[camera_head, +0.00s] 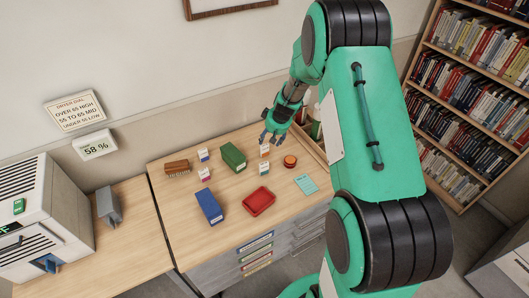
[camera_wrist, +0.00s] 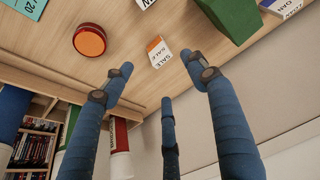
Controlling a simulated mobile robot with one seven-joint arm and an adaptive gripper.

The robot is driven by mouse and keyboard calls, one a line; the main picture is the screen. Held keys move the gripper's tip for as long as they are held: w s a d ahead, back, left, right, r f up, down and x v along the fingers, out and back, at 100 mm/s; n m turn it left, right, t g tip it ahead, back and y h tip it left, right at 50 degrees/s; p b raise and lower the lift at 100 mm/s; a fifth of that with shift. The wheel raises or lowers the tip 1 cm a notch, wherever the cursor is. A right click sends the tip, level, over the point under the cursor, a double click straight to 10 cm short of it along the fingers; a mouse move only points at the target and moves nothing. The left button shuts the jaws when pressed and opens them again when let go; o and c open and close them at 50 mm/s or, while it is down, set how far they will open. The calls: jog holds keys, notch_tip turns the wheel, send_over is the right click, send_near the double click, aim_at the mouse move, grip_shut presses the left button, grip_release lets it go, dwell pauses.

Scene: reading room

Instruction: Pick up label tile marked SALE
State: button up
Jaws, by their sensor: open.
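The label tile marked SALE (camera_wrist: 159,54) is a small white block with an orange band, standing on the wooden desk in the wrist view. In the head view it appears to be the white tile (camera_head: 264,150) just below my gripper (camera_head: 273,136). In the wrist view my gripper (camera_wrist: 162,78) has its blue fingers spread, with the tile just beyond the fingertips and nothing held. Another white tile (camera_head: 264,168) stands in front of it; two more tiles, one upper (camera_head: 203,155) and one lower (camera_head: 204,174), stand farther left.
A green box (camera_head: 233,157) stands left of the tile and a red round tin (camera_head: 290,161) right. A red tray (camera_head: 258,201), blue box (camera_head: 209,207), brush (camera_head: 177,168) and teal card (camera_head: 306,184) lie around. The wall is close behind.

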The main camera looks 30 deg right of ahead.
aim_at(265, 146)
jog(key=shift+f, duration=0.1)
jog(key=x, duration=0.7)
jog(key=shift+f+b, duration=0.25)
jog(key=shift+b, duration=0.1)
jog(key=shift+w+f, duration=0.3)
jog(key=shift+f, duration=0.15)
jog(key=shift+x, duration=2.55)
jog(key=shift+w+d, duration=0.1)
jog(key=shift+w, duration=0.05)
jog(key=c, duration=1.4)
